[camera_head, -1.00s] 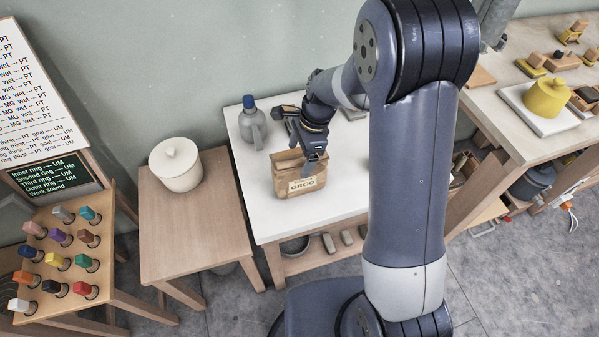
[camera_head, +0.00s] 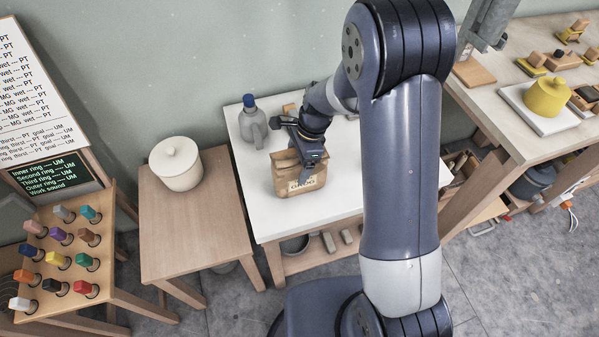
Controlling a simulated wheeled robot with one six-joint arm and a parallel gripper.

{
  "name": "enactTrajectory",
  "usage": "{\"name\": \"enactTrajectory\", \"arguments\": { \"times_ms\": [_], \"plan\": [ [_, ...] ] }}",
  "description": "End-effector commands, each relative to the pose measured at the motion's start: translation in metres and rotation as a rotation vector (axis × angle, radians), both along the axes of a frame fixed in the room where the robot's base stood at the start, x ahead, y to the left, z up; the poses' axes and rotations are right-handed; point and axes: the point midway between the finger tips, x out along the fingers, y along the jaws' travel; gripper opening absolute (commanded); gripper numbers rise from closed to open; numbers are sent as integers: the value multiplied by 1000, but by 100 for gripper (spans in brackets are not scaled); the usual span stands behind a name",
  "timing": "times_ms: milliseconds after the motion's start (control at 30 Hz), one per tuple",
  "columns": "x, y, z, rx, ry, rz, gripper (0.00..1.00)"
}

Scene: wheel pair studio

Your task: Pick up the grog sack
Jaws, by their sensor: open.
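The grog sack (camera_head: 291,184) is a brown paper bag with a pale GROG label. It stands upright near the front left of the white-topped table (camera_head: 264,222). My gripper (camera_head: 300,160) is open, pointing down at the top of the sack. One dark finger overlaps the sack's right upper front in the picture. The other finger is hard to make out, and I cannot tell whether either touches the paper.
A grey bottle with a blue cap (camera_head: 252,122) stands behind the sack, to the left. A small wooden block (camera_head: 289,109) lies at the back. A lidded cream pot (camera_head: 177,165) sits on the wooden side table (camera_head: 205,225) at left.

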Motion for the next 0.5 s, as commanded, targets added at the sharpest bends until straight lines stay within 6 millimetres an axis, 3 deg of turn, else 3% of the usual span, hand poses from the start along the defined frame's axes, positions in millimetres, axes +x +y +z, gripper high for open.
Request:
{"name": "enactTrajectory", "arguments": {
  "times_ms": [267, 500],
  "plan": [
    [0, 0, -1, 0, 0, 0, 82],
    [0, 0, 0, 0, 0, 0, 63]
  ]
}}
